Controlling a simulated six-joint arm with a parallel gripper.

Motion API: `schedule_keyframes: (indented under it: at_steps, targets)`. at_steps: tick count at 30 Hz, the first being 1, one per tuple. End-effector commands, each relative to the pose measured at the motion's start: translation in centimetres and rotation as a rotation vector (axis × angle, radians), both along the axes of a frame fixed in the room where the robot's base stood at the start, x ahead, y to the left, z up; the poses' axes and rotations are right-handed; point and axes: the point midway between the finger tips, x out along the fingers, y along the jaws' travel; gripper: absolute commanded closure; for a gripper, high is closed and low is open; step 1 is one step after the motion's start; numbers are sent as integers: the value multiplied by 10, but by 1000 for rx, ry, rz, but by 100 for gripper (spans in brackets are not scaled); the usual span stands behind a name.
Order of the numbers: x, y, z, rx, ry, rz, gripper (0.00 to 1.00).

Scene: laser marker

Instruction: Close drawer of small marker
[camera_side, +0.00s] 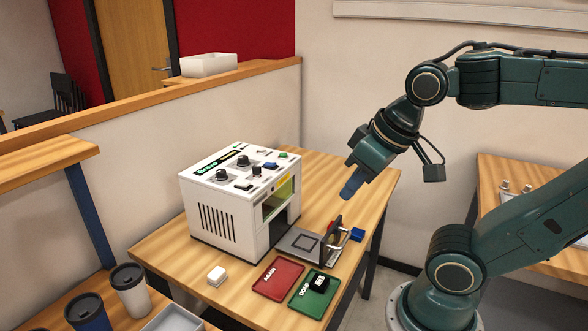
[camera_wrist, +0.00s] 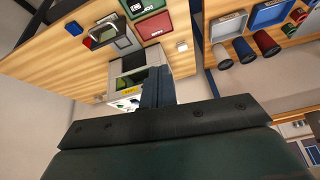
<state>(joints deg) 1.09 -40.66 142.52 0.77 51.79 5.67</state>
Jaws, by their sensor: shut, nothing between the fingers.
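The small marker (camera_side: 240,205) is a white box with black knobs and a dark opening at its front, standing on the wooden table. Its drawer (camera_side: 297,241) is out in front of the opening, a flat grey tray with a square outline and an upright front plate (camera_side: 332,238).
A red tray (camera_side: 270,275) and a green tray (camera_side: 305,302) lie in front of the drawer; a black and white piece sits on the green one. A blue block (camera_side: 357,234) lies right of the front plate. A white block (camera_side: 216,275) and cups (camera_side: 130,288) are at the left.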

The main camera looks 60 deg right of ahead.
Motion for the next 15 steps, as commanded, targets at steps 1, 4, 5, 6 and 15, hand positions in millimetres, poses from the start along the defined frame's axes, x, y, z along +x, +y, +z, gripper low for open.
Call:
schedule_keyframes:
  at_steps: [1, 4, 5, 6, 15]
  targets:
    - [3, -3, -2, 17, 16, -52, 100]
    - [8, -10, -6, 61, 51, -186, 100]
    - [10, -12, -7, 75, 61, -232, 100]
    - [12, -16, -9, 94, 76, -300, 100]
    - [29, -45, -26, 221, 174, -836, 100]
